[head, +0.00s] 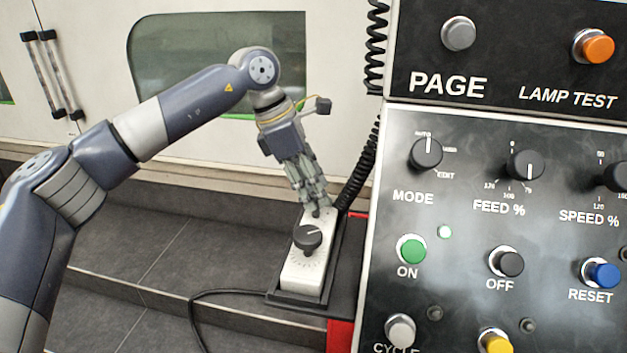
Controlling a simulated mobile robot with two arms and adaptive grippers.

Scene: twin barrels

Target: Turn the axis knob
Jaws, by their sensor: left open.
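A black axis knob (308,238) with a white pointer line sits on a pale handheld pendant (303,275), with dial marks around it. The pendant lies tilted in a dark holder (291,300). My left gripper (320,211) comes in from the upper left. It is open, its fingertips just above the knob at the upper end of the pendant. They overlap the pendant's top in the picture, and I cannot tell whether they touch it. My right gripper is not in view.
A large control panel stands at the right, with a MODE knob (426,153), a FEED knob (525,165) and several buttons. A coiled black cable (361,170) runs beside the pendant. A machine door with a window (190,60) is behind.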

